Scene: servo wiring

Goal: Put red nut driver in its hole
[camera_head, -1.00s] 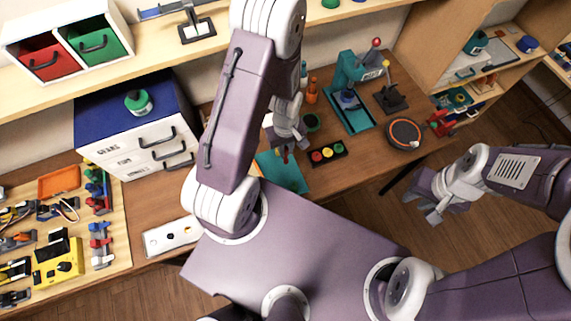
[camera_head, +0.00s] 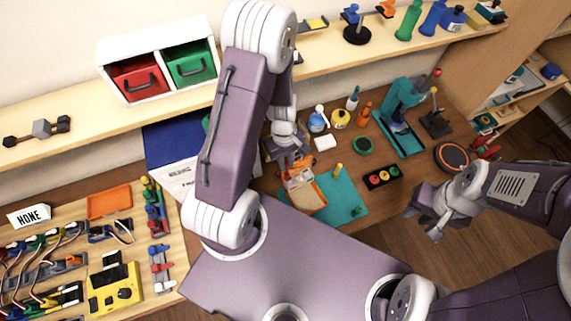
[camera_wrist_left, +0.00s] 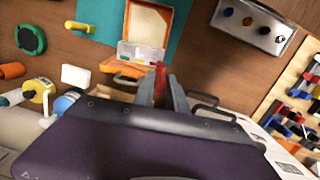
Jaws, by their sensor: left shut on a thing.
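My left gripper (camera_head: 291,166) is shut on a small red thing, seemingly the red nut driver (camera_wrist_left: 160,86), which shows between its fingers in the left wrist view. The driver's tip and grip are not clear. The gripper hangs over or beside an open orange case (camera_head: 307,198) with a pale insert. In the left wrist view the case (camera_wrist_left: 152,20) lies just beyond the fingertips. I cannot tell whether driver and case touch. A metal plate with several dark and coloured round spots (camera_wrist_left: 255,24) lies to the right there. My right gripper (camera_head: 430,215) looks open and empty, off the bench front.
A wooden parts board (camera_head: 140,262) with a yellow device lies left. A shelf (camera_head: 60,125) runs above.

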